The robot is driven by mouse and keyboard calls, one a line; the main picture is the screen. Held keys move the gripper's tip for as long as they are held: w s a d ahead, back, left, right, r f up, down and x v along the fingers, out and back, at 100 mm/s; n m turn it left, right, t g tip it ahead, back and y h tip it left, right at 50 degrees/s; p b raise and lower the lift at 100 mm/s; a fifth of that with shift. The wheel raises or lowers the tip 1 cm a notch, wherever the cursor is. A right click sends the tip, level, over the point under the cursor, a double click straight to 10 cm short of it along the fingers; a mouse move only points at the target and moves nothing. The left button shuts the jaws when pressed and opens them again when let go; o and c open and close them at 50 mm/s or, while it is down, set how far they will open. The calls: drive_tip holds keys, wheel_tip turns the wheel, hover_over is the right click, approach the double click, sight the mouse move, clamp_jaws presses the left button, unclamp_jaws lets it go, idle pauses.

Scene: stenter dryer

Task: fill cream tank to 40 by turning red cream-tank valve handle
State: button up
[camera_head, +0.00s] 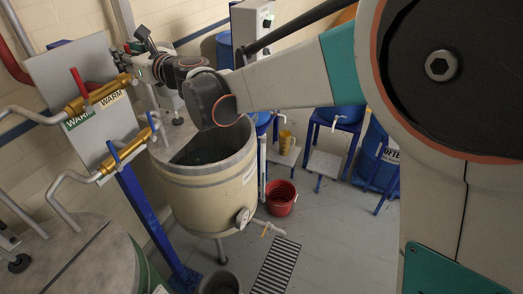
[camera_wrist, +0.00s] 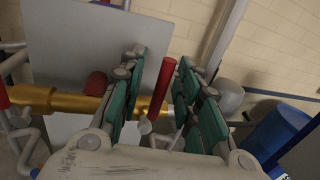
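The cream tank (camera_head: 205,190) stands in the middle of the head view with a half-open top and a dark inside; its fill level cannot be read. A brass valve with a red handle (camera_head: 78,82) is on the grey panel at left; another brass valve below has a blue handle (camera_head: 151,122). My gripper (camera_head: 133,48) is beside the panel's upper right edge. In the wrist view my gripper (camera_wrist: 160,85) is open, green-padded fingers apart, with an upright red handle (camera_wrist: 162,90) between them, nearer the right finger. Contact cannot be made out.
Pipes and the grey panel (camera_head: 80,60) are close to the gripper. A red bucket (camera_head: 281,198) and a floor grate (camera_head: 276,268) are right of the tank. Blue drums (camera_head: 377,160) stand at the back. Another grey-lidded tank (camera_head: 75,255) is at lower left.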

drive_tip(key=v, duration=1.4)
drive_tip(key=shift+a, duration=0.1)
drive_tip(key=v, duration=0.8)
drive_tip(key=w+d+f+m+t+h+b, duration=0.1)
drive_tip(key=d+f+m+t+h+b, duration=0.2)
drive_tip(key=d+m, duration=0.6)
drive_tip(key=d+f+m+t+h+b, duration=0.1)
drive_tip(key=d+f+m+h+b, duration=0.2)
drive_tip(key=d+m+h, duration=0.45)
drive_tip(key=w+d+f+m+t+h+b, duration=0.1)
drive_tip(key=d+f+m+t+h+b, duration=0.15)
drive_tip(key=d+m, duration=0.8)
drive_tip(key=s+d+f+m+g+h+b, duration=0.2)
drive_tip(key=s+d+f+m+g, duration=0.15)
drive_tip(key=f+m, duration=0.3)
drive_tip(key=s+d+f+m+g+h+b, duration=0.1)
drive_tip(key=s+d+f+m+g+b, duration=0.1)
drive_tip(key=s+d+f+m, duration=0.4)
drive_tip(key=s+a+f+m+g+y+b, duration=0.1)
drive_tip(key=s+a+f+m+g+b, duration=0.1)
drive_tip(key=s+f+m, duration=0.5)
drive_tip(key=s+f+g+b, duration=0.1)
drive_tip(key=s+f+g, duration=0.1)
drive_tip(key=f, duration=0.4)
drive_tip(key=shift+s+a+g+y, duration=0.3)
drive_tip(key=shift+s+g, duration=0.1)
drive_tip(key=shift+s, duration=0.1)
